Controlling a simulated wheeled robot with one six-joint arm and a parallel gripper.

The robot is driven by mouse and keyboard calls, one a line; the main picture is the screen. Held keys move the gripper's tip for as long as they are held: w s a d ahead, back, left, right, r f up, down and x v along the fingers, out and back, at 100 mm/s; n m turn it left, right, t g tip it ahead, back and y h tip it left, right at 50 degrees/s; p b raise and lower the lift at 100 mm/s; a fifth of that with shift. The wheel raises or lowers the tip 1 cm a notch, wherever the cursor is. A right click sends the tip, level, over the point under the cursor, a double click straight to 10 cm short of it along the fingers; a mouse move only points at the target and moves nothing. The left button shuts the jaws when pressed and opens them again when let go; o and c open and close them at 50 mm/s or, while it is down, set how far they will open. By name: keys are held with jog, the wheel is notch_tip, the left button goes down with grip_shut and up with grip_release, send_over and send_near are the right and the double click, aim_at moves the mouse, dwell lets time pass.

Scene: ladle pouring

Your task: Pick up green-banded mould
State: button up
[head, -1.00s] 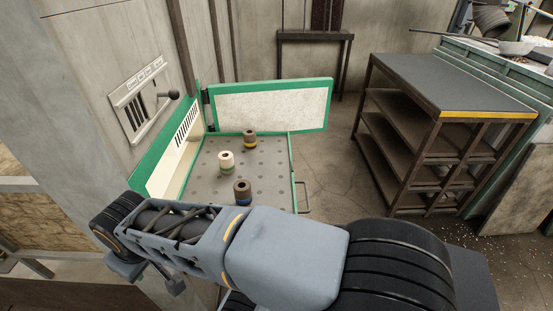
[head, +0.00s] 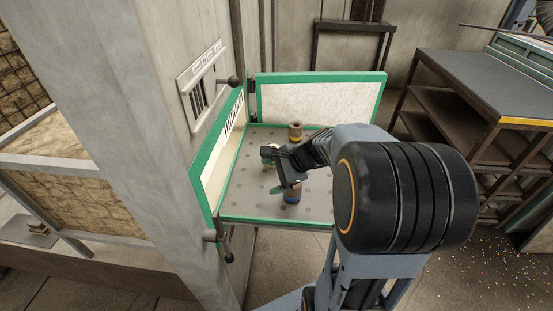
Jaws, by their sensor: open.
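My gripper (head: 272,174) is open and reaches in from the right. Its fingers overlap the mould's lower part in the picture, and I cannot tell whether they touch it or lie around it.
A brown yellow-banded mould (head: 296,131) stands behind, and a brown blue-banded mould (head: 292,194) stands in front, partly hidden by my gripper. The cabinet's open door (head: 325,98) stands at the back. A shelved rack (head: 480,85) is at the right.

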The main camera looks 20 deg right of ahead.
jog(key=w+d+f+m+t, duration=0.3)
jog(key=w+d+m+t, duration=0.35)
jog(key=d+m, duration=0.6)
jog(key=shift+h, duration=0.4)
jog(key=x, duration=0.2)
jog(key=d+x, duration=0.1)
jog(key=x, duration=0.3)
jog(key=shift+w+f, duration=0.1)
jog(key=shift+w, duration=0.6)
jog(key=shift+x, duration=3.35)
jog(key=c, duration=1.2)
